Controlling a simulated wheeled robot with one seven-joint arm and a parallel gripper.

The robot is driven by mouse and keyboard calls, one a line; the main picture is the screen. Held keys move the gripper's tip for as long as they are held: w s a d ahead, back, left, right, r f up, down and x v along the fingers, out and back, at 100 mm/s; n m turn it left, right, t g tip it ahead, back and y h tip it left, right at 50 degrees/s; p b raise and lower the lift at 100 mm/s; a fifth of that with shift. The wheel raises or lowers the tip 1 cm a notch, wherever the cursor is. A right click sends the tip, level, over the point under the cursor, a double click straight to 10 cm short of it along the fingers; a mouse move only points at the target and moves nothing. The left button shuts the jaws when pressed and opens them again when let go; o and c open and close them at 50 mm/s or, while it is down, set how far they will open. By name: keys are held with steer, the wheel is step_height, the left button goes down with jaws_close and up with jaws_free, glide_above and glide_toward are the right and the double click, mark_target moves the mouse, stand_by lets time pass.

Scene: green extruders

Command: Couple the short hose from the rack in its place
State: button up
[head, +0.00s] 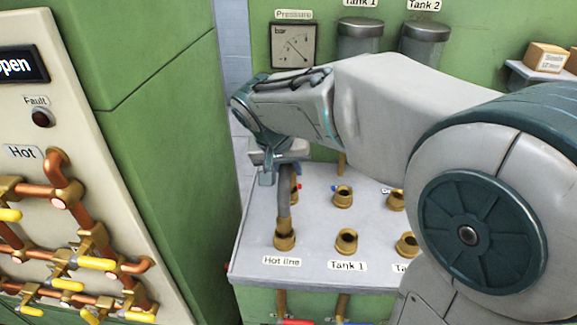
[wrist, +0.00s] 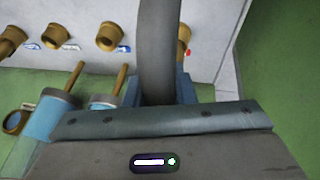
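The short hose (head: 283,211) is a grey tube. In the head view its lower end meets the brass fitting (head: 284,239) behind the "Hot line" label; whether it is locked there I cannot tell. My gripper (head: 268,172) is at the hose's upper part, above the bench. In the wrist view the hose (wrist: 157,45) passes between my blue fingers (wrist: 160,92), which are closed around it, and runs out of the top of the picture. A back-row brass socket (head: 296,190) with a red mark stands just behind the hose. The hose's upper end is hidden by my gripper.
The grey bench (head: 258,217) carries more open brass sockets, including the front "Tank 1" one (head: 346,241). A green cabinet (head: 160,110) and a pipe panel (head: 70,190) stand to the left. A gauge (head: 294,45) and two tanks (head: 360,40) are behind. My arm hides the bench's right side.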

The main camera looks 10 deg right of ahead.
steer(key=o, duration=0.5)
steer(key=shift+r, duration=0.1)
steer(key=v, duration=1.2)
steer(key=s+d+f+n+g+y, duration=0.1)
steer(key=s+d+f+y, duration=0.2)
steer(key=s+d+f, duration=0.9)
step_height(320, 180, down, 4)
steer(key=shift+s+f+n, duration=0.25)
steer(key=shift+s+n, duration=0.05)
steer(key=shift+s, duration=0.55)
steer(key=shift+d, duration=0.1)
